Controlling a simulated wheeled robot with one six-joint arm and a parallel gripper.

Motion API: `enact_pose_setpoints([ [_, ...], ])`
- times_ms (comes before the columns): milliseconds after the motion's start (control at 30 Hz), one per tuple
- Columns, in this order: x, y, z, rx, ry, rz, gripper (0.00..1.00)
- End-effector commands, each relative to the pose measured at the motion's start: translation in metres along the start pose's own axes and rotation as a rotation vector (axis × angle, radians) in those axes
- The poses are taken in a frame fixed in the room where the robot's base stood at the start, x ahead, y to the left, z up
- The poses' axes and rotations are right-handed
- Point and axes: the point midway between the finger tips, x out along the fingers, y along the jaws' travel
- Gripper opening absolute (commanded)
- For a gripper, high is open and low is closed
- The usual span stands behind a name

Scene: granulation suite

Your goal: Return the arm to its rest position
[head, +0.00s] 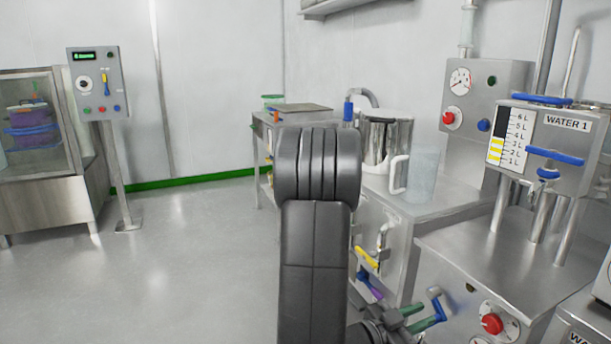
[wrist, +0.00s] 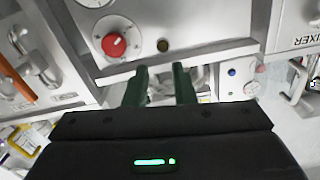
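My arm rises in the middle of the head view and bends down to the right. My gripper (head: 420,317) is low in the head view, in front of the steel cabinet with the red knob (head: 492,324). In the wrist view my gripper (wrist: 160,86) shows two dark green fingers set apart with a clear gap. I see nothing held between them; pale metal parts show behind the gap. The red knob (wrist: 114,45) also shows in the wrist view, beyond the fingers. Part of the gripper body is hidden behind my arm in the head view.
A blue-handled tap (head: 438,304) is close beside my gripper. A steel pot (head: 386,140) and a clear jug (head: 421,174) stand on the bench behind my arm. The water dispenser (head: 548,145) is at right. The floor (head: 190,260) at left is open.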

Motion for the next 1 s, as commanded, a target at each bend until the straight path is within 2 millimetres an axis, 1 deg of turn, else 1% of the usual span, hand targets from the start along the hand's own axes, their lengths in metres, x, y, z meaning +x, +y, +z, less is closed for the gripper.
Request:
enact_pose_setpoints([
  [33,0.008,0.001,0.001,0.002,0.002,0.003,0.23],
  [267,0.044,0.001,0.001,0.002,0.002,0.004,0.23],
  [600,0.104,0.001,0.001,0.001,0.003,0.003,0.23],
  [700,0.118,0.001,0.0,0.0,0.003,0.003,0.23],
  [733,0.121,0.001,0.0,0.0,0.002,0.002,0.23],
  [800,0.119,-0.002,0.01,-0.002,-0.001,-0.002,0.23],
  [1000,0.119,-0.005,0.015,-0.001,0.001,-0.001,0.23],
])
